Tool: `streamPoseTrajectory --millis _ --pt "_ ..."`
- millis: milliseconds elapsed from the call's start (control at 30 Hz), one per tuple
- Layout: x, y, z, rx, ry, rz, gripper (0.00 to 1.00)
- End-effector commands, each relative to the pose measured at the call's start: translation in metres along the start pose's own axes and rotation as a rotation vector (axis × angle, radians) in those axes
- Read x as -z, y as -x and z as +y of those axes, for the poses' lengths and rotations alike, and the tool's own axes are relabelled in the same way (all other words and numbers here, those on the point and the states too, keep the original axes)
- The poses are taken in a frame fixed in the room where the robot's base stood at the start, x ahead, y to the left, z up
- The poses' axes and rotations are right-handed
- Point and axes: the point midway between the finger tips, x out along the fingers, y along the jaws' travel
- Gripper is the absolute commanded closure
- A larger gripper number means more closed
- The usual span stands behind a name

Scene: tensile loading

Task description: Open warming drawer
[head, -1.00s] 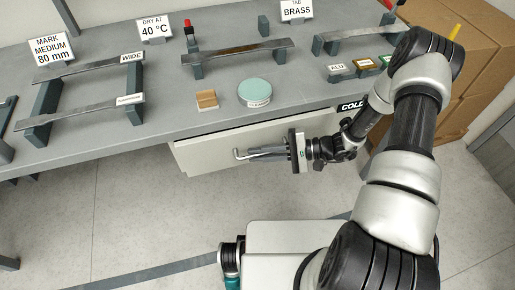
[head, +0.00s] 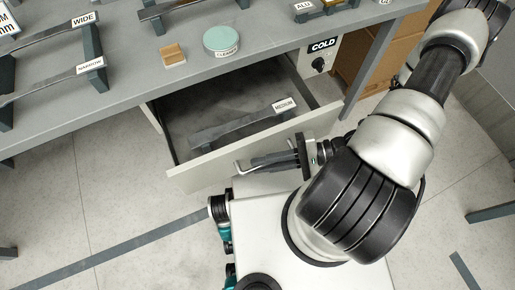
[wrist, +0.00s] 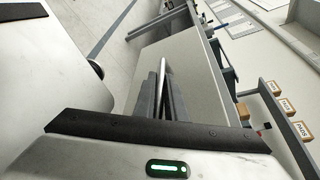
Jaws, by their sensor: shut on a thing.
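The warming drawer (head: 190,178) under the bench is pulled out, and its inside shows in the head view. A grey metal bar labelled MEDIUM (head: 235,125) lies in it on low supports. My gripper (head: 262,162) is at the drawer front and shut on the bar handle (head: 240,168), whose bent left end sticks out past the fingers. In the wrist view the fingers (wrist: 162,95) close around the handle in front of the pale drawer front (wrist: 195,75). The handle's right part is hidden by the gripper.
The grey bench (head: 120,95) above the drawer holds a round teal-topped container (head: 221,39), a small wooden block (head: 173,55) and metal bars labelled WIDE and NARROW. A COLD panel with a knob (head: 319,65) is right of the drawer. The floor at left is clear.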

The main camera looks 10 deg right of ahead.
Motion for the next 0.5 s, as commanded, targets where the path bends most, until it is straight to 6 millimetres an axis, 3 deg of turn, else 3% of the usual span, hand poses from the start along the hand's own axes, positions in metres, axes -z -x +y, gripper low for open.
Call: streamPoseTrajectory --millis 500 --pt "-0.0077 0.0041 0.0054 0.001 0.000 0.002 1.00"
